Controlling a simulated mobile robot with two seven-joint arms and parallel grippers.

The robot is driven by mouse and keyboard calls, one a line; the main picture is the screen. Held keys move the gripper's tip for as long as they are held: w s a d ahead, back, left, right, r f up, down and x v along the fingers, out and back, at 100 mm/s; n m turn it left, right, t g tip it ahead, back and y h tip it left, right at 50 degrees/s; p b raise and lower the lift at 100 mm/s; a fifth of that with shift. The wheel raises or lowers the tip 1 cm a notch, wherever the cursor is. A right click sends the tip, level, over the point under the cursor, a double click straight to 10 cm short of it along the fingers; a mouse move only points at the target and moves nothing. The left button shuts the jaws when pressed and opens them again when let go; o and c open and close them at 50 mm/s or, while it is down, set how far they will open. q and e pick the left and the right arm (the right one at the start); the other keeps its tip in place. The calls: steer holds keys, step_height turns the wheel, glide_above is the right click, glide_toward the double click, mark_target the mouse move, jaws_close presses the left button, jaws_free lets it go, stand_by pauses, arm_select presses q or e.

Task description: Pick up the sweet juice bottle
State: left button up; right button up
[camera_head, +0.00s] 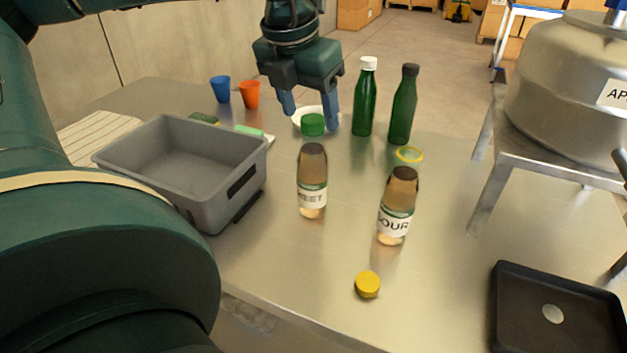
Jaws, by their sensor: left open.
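The sweet juice bottle (312,190) stands upright on the metal table, its label partly readable as "EET". It has a dark brownish upper part and a pale lower part. A green cap (313,125) shows just behind and above its top in the picture, apart from the bottle. My left gripper (310,108) points down beyond the bottle, its two blue-grey fingers spread apart with nothing visibly gripped. A white dish (304,113) shows behind its fingers. A similar bottle labelled "OUR" (395,208) stands to the right and nearer. My right gripper is not in view.
A grey bin (220,177) is left of the sweet bottle. Two green bottles (365,103) (403,110) stand behind at right. A yellow cap (368,285) lies near the front edge; a yellow-green ring (408,154) lies behind the sour bottle. A dark tray (515,300) is front right.

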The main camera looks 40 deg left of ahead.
mark_target(313, 118)
arm_select(q)
steer(key=x, duration=0.5)
steer(key=shift+w+a+f+p, duration=0.2)
steer(key=shift+w+a+p, duration=0.05)
steer(key=shift+w+p, duration=0.15)
jaws_close()
stand_by(0.4)
steer(key=shift+r, duration=0.1)
